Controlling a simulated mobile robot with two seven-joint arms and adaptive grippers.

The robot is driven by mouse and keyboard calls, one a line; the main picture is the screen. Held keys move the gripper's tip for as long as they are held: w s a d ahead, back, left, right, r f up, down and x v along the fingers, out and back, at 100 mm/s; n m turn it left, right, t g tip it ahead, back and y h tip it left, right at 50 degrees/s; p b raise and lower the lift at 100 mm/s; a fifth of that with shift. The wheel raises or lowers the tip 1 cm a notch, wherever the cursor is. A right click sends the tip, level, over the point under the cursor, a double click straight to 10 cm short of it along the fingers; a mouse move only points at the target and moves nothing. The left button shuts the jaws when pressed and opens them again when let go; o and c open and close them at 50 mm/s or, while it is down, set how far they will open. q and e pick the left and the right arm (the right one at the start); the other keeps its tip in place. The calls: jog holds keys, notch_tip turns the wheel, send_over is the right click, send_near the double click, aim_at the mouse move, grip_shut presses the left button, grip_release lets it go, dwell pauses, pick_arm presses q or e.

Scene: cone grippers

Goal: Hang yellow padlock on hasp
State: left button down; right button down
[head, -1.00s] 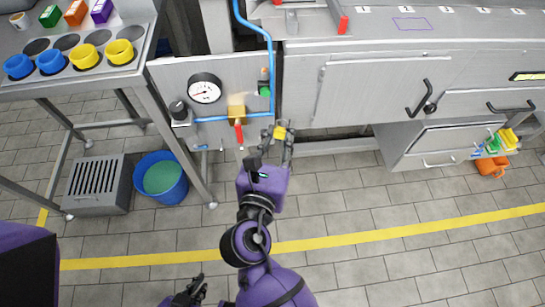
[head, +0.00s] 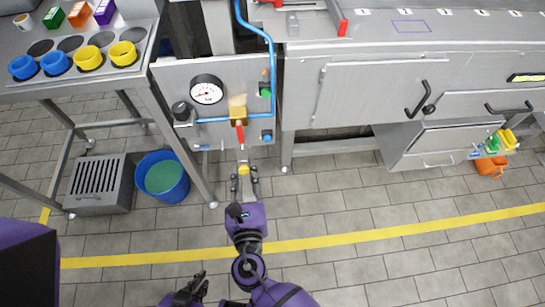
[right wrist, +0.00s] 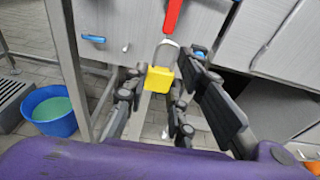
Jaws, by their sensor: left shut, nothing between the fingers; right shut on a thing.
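The yellow padlock (head: 243,170) is between the fingers of my right gripper (head: 244,178), just below the panel's red lever (head: 239,136). In the right wrist view my right gripper (right wrist: 163,72) is shut on the yellow padlock (right wrist: 159,80). A grey part (right wrist: 166,52) rises above its body towards the red lever (right wrist: 172,14); I cannot tell whether this is the shackle or part of the hasp. The hasp cannot be made out clearly. My left gripper (head: 188,291) is shut and empty at the bottom of the head view.
The panel carries a gauge (head: 207,90), blue pipe and brass valve (head: 238,114). A blue bucket (head: 163,177) and a slotted grey box (head: 98,183) stand left. A steel table (head: 140,80) holds blue and yellow cups. Floor in front is clear.

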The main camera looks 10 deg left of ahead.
jog(key=shift+b+x, duration=0.35)
jog(key=shift+x, duration=1.75)
jog(key=shift+w+a, duration=0.1)
jog(key=shift+w, duration=0.1)
jog(key=shift+w+a+f+b, duration=0.1)
jog(key=shift+w+f+b, duration=0.1)
jog(key=shift+w+b, duration=0.25)
jog(key=shift+w, duration=0.2)
jog(key=shift+a, duration=0.1)
jog(key=c, duration=1.4)
grip_release()
jog(key=shift+c, duration=0.2)
jog(key=shift+o, duration=0.3)
